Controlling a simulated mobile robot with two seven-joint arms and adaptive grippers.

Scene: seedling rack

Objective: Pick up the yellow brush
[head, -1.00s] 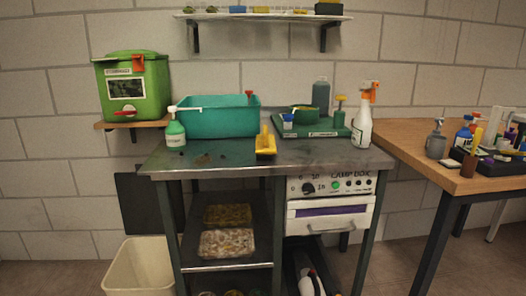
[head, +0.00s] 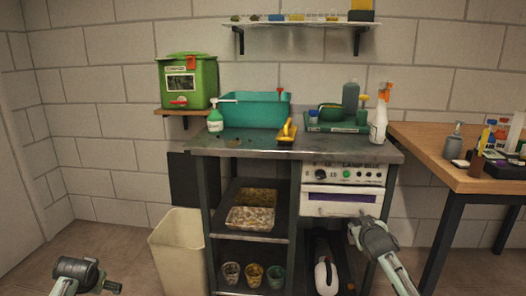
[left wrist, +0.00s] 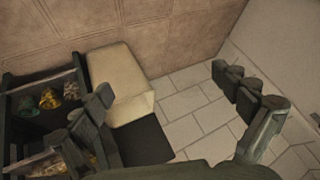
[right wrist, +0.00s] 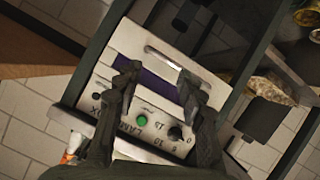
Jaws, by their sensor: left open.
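The yellow brush (head: 287,132) lies on the dark worktop (head: 340,151) near its middle, in front of the teal tub. Its finer shape is too small to tell. My left gripper (head: 112,287) is low at the left of the head view, far from the brush, open and empty. The left wrist view shows its spread fingers (left wrist: 163,84) above the floor. My right gripper (head: 356,226) is below the worktop, in front of the white control box. In the right wrist view its fingers (right wrist: 157,78) are apart with nothing between them.
A teal tub (head: 254,110), a pump bottle (head: 215,121), a green tray (head: 337,127) and a spray bottle (head: 379,124) stand on the worktop. The control box (head: 342,201) sits beneath. A cream bin (head: 178,249) stands left; a wooden table (head: 440,155) stands right.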

